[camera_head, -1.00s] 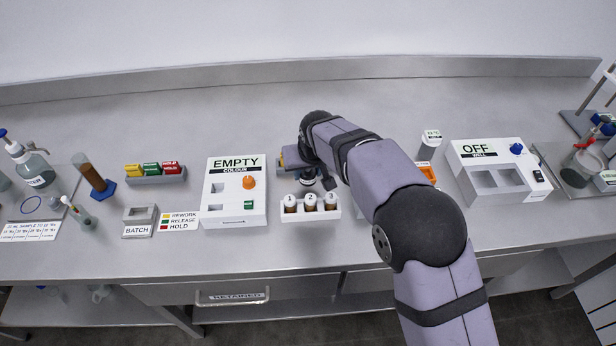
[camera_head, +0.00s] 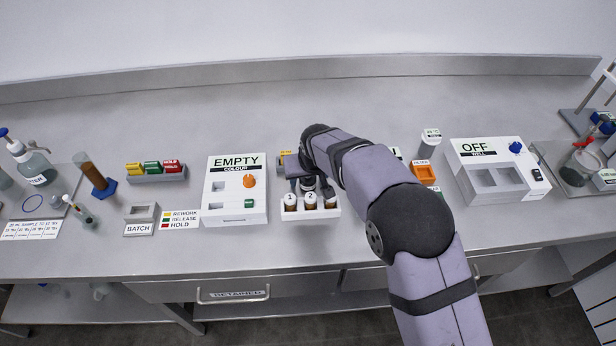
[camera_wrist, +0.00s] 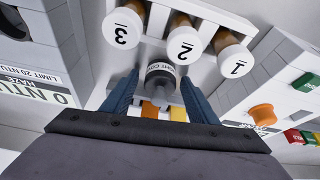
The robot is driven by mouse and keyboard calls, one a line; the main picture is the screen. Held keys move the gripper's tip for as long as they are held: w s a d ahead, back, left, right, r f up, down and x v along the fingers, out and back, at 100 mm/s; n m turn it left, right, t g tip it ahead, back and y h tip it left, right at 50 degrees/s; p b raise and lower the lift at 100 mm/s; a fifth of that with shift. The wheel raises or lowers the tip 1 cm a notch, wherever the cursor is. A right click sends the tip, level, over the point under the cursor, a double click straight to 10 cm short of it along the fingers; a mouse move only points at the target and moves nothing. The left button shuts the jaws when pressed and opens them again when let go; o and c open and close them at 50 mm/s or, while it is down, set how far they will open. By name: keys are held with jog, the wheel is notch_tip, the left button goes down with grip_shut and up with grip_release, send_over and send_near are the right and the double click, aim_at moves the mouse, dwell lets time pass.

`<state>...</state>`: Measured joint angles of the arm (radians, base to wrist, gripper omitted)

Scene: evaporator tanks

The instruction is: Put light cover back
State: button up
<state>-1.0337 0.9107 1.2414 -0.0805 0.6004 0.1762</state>
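A small dark grey cylinder (camera_wrist: 160,78) with a partly readable pale label shows in the wrist view; I take it for the light cover. It stands just behind a white rack (camera_wrist: 205,15) of three white-capped vials numbered 1, 2 and 3. My gripper (camera_wrist: 159,85) has its two blue fingers on either side of the cylinder, with narrow gaps showing, so it looks open around it. In the head view, my gripper (camera_head: 303,180) is down behind the rack (camera_head: 310,214), and my arm hides much of that spot.
The colour box (camera_head: 236,215) reading EMPTY stands left of the rack. An orange block (camera_head: 425,173) and a white box (camera_head: 492,172) reading OFF are to the right. Yellow and orange pieces (camera_wrist: 177,114) lie behind the cylinder. The bench front is clear.

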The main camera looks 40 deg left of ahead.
jog(key=shift+r, duration=0.15)
jog(key=shift+r, duration=0.4)
jog(key=b+v, duration=0.2)
jog(key=v, duration=0.9)
jog(key=shift+s+d+r, duration=0.1)
